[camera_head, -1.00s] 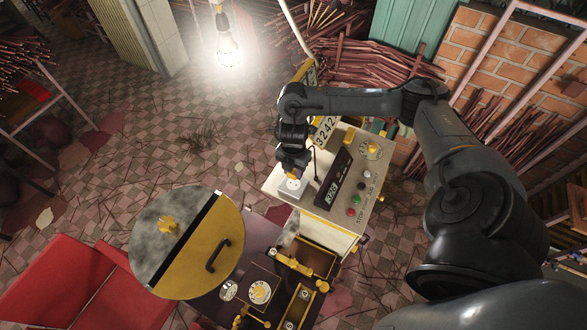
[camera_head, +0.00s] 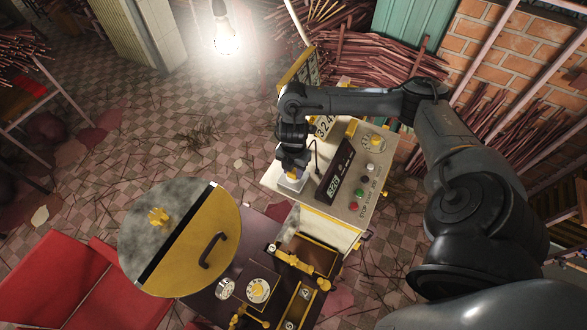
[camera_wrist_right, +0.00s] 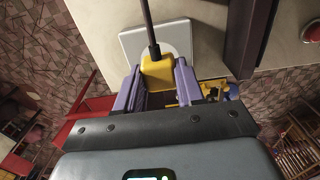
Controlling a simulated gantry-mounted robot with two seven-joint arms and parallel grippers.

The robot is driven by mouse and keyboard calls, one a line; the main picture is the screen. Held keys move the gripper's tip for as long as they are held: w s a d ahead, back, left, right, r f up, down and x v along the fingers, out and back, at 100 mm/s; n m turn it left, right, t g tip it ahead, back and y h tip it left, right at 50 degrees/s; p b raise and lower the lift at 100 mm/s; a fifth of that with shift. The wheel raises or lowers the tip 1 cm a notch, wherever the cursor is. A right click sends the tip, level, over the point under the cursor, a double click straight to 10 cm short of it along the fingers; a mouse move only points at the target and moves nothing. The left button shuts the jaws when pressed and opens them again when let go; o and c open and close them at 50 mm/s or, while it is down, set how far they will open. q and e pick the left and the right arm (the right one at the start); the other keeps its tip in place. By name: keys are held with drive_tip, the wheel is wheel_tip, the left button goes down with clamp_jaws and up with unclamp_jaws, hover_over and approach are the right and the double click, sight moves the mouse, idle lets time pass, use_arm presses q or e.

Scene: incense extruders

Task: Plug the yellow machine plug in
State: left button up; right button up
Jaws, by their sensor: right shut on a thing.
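The yellow plug (camera_wrist_right: 157,72) with its dark cable (camera_wrist_right: 149,25) is between the purple fingers of my right gripper (camera_wrist_right: 157,85) in the right wrist view. That gripper is shut on it. The plug is directly over the pale square socket plate (camera_wrist_right: 132,44), and the gap between them cannot be told. In the head view my right gripper (camera_head: 292,170) is at the left end of the control panel's top (camera_head: 312,192), over the socket plate (camera_head: 290,184). The gripper hides most of the plug there. My left gripper is not in view.
The panel carries a display (camera_head: 334,180), coloured buttons (camera_head: 360,193) and a yellow knob (camera_head: 375,142). A round yellow lid (camera_head: 205,250) and a dark machine top with trays (camera_head: 310,255) are in front. A lit bulb (camera_head: 226,40) hangs behind.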

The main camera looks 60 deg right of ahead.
idle(0.4)
drive_tip(key=shift+p, duration=0.3)
idle(0.6)
idle(0.6)
drive_tip(key=shift+p, duration=0.5)
drive_tip(key=shift+f, duration=0.1)
idle(0.8)
drive_tip(key=shift+f+b, duration=0.4)
drive_tip(key=shift+f, duration=0.1)
drive_tip(key=o, duration=1.1)
drive_tip(key=shift+c, duration=0.2)
